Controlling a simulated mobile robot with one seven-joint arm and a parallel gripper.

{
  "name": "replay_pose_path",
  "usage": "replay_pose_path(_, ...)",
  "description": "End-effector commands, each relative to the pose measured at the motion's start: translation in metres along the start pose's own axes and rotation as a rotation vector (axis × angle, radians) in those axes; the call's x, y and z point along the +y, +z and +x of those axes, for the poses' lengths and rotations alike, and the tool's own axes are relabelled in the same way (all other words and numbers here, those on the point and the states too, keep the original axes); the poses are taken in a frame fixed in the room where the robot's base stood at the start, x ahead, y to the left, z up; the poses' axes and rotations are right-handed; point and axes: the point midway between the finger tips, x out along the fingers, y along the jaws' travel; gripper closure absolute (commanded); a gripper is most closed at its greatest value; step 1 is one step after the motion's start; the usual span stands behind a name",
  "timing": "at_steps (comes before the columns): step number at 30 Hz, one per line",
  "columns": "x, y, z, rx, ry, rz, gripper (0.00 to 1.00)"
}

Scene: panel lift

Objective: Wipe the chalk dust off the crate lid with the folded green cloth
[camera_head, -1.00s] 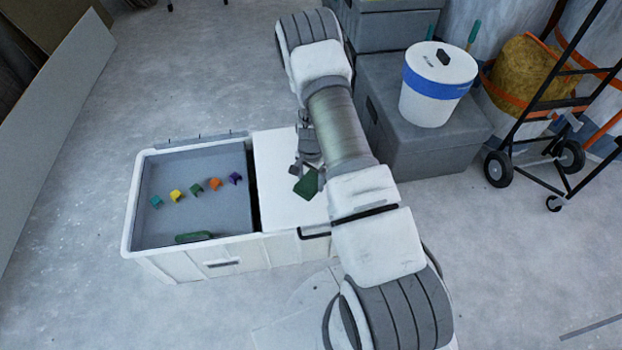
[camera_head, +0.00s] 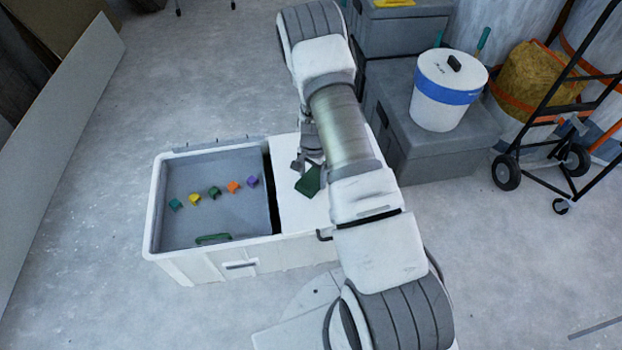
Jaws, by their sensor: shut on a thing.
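The folded green cloth (camera_head: 309,181) is in my gripper (camera_head: 304,167), at the white crate lid (camera_head: 288,215). My gripper is shut on the cloth; my arm hides part of both. The cloth lies against or just over the lid; I cannot tell which. The lid covers the right part of the white crate (camera_head: 195,268). I cannot make out chalk dust on the white surface at this size.
The crate's open left part has a grey floor (camera_head: 215,215) with several small coloured blocks (camera_head: 214,192) and a green object (camera_head: 212,239). Grey boxes (camera_head: 440,140) with a white bucket (camera_head: 446,92) stand at the right, beside a hand truck (camera_head: 545,130). A panel (camera_head: 60,150) leans at the left.

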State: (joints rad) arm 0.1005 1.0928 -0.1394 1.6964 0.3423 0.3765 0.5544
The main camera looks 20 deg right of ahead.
Motion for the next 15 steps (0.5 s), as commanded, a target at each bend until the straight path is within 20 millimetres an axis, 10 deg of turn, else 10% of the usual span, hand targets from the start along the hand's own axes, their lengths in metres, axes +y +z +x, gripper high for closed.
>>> replay_pose_path(15,0.002,-0.007,-0.035,0.000,0.000,-0.003,0.68)
